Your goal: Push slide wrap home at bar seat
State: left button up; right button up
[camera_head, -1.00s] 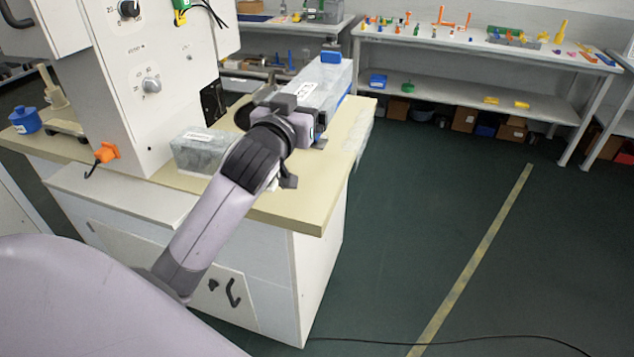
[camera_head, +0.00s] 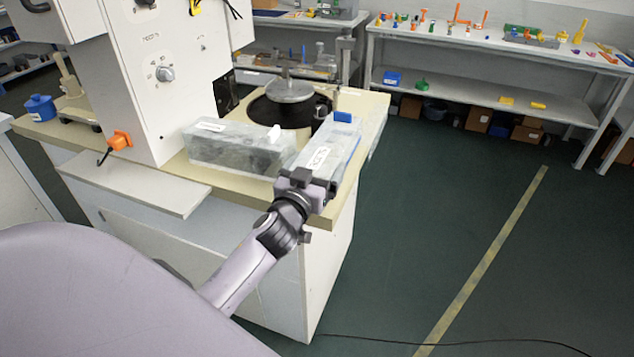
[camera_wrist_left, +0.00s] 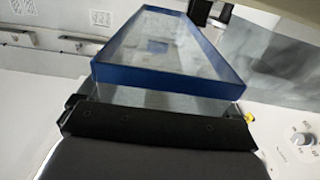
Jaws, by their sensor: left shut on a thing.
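My left gripper (camera_head: 303,187) is shut on a long grey, marbled box with a white label and a blue edge (camera_head: 325,152), at the right front of the beige counter. In the left wrist view, the box's blue-rimmed face (camera_wrist_left: 175,50) shows beyond the dark gripper (camera_wrist_left: 155,122); the fingertips are hidden. A second grey box (camera_head: 228,148) with a white label stands to its left on the counter. I cannot tell which part is the slide wrap or the bar seat. My right gripper is not in view.
A round metal-topped pot (camera_head: 290,108) sits behind the boxes. A white machine (camera_head: 165,95) with knobs and an orange plug (camera_head: 119,141) stands at left. A shelf table (camera_head: 480,45) with small coloured parts stands at the back.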

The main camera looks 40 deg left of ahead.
pick_arm(q)
jog(key=shift+f+b, duration=0.35)
jog(key=shift+f, duration=1.3)
jog(key=shift+f, duration=0.2)
jog(key=o, duration=0.7)
